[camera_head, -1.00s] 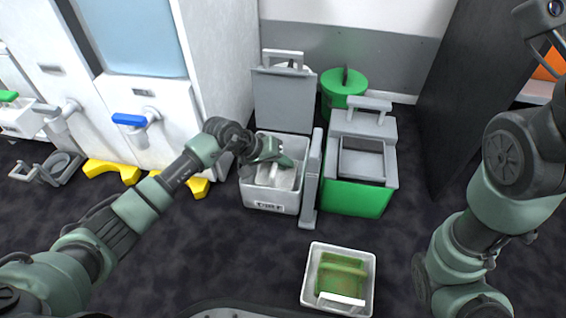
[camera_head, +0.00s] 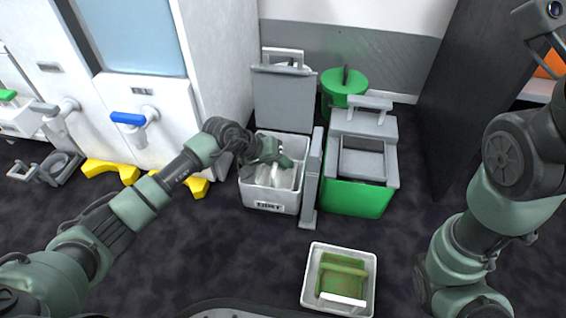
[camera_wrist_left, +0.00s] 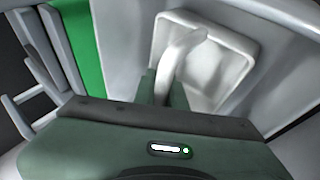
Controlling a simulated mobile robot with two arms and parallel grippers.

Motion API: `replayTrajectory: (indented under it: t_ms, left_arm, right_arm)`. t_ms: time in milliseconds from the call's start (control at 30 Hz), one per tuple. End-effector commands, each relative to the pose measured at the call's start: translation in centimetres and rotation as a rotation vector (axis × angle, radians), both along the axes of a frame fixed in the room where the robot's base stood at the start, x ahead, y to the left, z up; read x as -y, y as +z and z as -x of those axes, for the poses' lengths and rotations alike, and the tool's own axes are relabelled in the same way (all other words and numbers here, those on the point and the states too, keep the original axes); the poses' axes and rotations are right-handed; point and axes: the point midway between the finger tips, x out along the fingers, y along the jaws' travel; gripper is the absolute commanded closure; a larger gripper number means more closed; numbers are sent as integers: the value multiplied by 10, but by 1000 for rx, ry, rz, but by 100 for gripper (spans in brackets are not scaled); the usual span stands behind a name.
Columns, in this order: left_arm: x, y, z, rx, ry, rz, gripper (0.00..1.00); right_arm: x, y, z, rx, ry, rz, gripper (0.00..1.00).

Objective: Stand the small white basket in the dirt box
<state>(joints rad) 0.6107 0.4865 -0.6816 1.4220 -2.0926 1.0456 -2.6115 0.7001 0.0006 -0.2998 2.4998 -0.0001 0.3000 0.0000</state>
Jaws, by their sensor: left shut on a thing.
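The dirt box (camera_head: 262,192) is a white open box with a dark-lettered label on its front, standing on the dark floor left of centre. My left gripper (camera_head: 280,163) reaches down into its opening. In the left wrist view my left gripper (camera_wrist_left: 162,88) is shut on the handle of the small white basket (camera_wrist_left: 222,62). In the head view the small white basket (camera_head: 284,178) shows inside the dirt box walls, partly hidden by the gripper. Whether it touches the box floor cannot be told. My right gripper is out of view.
A raised grey lid (camera_head: 283,98) stands behind the dirt box. A green box with a grey top (camera_head: 357,197) stands to its right, past a grey post (camera_head: 311,180). A white tray with green contents (camera_head: 309,285) lies in front. A green round bin (camera_head: 343,84) is behind.

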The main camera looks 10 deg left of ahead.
Motion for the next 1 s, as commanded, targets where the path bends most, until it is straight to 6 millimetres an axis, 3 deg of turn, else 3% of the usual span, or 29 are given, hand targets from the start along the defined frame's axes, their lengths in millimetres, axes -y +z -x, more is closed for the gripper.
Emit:
replayTrajectory:
  t_ms: [1000]
  left_arm:
    - [0,15,0,1,0,0,100]
  right_arm:
    - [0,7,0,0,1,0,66]
